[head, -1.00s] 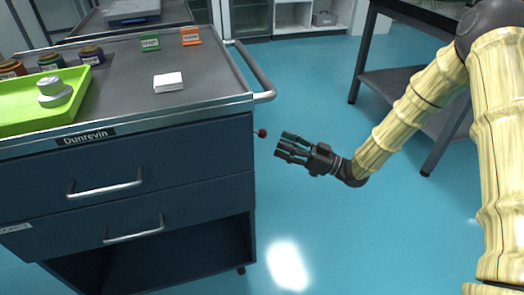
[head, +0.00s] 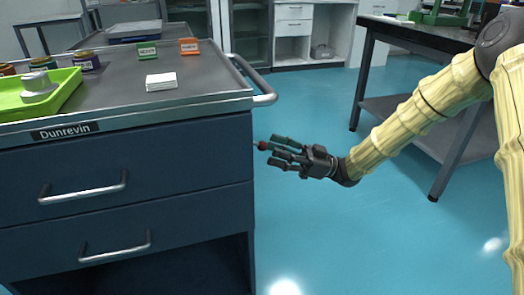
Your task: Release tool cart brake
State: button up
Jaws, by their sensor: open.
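The dark blue tool cart (head: 130,165) labelled "Dunrevin" fills the left half of the head view. A small red knob (head: 262,146) on a short stem sticks out from the cart's right side, below the push handle; it looks like the brake control. My gripper (head: 279,151) is open just right of the knob. Its fingers point left toward the cart, and the fingertips lie beside or around the knob. I cannot tell whether they touch it.
The cart's metal push handle (head: 258,82) juts out above my gripper. On the cart top are a green tray (head: 66,92), a white block (head: 161,81), small labelled signs and jars. A dark table (head: 400,85) stands at the right. The blue floor between is clear.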

aim_at(263, 146)
jog(key=shift+b+x, duration=0.6)
jog(key=shift+x, duration=1.8)
grip_shut()
